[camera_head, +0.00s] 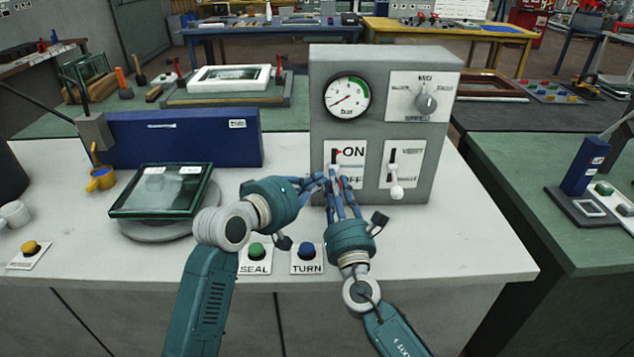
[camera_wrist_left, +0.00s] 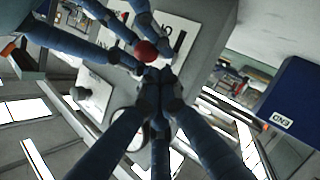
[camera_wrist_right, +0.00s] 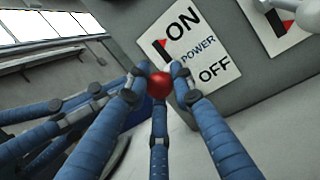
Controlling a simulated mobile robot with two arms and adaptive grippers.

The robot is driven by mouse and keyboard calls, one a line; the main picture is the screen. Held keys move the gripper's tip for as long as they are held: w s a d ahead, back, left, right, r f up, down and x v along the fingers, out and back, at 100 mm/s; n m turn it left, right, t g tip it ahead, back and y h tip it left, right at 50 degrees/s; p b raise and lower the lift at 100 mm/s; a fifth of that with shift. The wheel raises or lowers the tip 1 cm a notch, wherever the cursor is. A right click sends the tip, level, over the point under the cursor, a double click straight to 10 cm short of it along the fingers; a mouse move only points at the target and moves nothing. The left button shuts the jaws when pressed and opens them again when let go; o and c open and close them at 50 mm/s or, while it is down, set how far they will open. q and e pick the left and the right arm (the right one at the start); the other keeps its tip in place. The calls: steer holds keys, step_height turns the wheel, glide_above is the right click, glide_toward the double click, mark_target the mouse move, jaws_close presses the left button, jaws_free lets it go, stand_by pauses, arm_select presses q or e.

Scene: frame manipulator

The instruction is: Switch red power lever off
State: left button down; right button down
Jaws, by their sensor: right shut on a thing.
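The red knob of the power lever (camera_wrist_right: 159,86) sits between my right gripper's fingertips (camera_wrist_right: 160,80) in the right wrist view. My right gripper (camera_head: 335,173) is shut on it, in front of the white ON/OFF plate (camera_head: 358,154). In the head view fingers largely hide the knob and lever, so I cannot tell its exact position. The left wrist view shows the red knob (camera_wrist_left: 146,51) just beyond my left gripper's tips (camera_wrist_left: 157,77). My left gripper (camera_head: 321,180) has its fingers drawn together beside my right fingers, with nothing visible in them.
The grey panel box (camera_head: 437,130) also carries a gauge (camera_head: 347,97), a rotary dial (camera_head: 426,102) and a white-knobbed lever (camera_head: 396,191). A green SEAL button (camera_head: 256,251) and a blue TURN button (camera_head: 307,252) lie in front. A glass-topped case (camera_head: 163,190) stands left.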

arm_select(q)
steer(key=shift+d+f, duration=0.15)
steer(key=shift+f, duration=0.05)
arm_select(e)
steer(key=shift+f, duration=0.1)
arm_select(q)
steer(key=shift+d+f, duration=0.25)
steer(key=shift+f, duration=0.3)
arm_select(e)
steer(key=shift+a, duration=0.2)
steer(key=c, duration=1.5)
jaws_free()
arm_select(q)
steer(key=shift+s+r, duration=0.1)
arm_select(e)
steer(key=shift+d, duration=0.1)
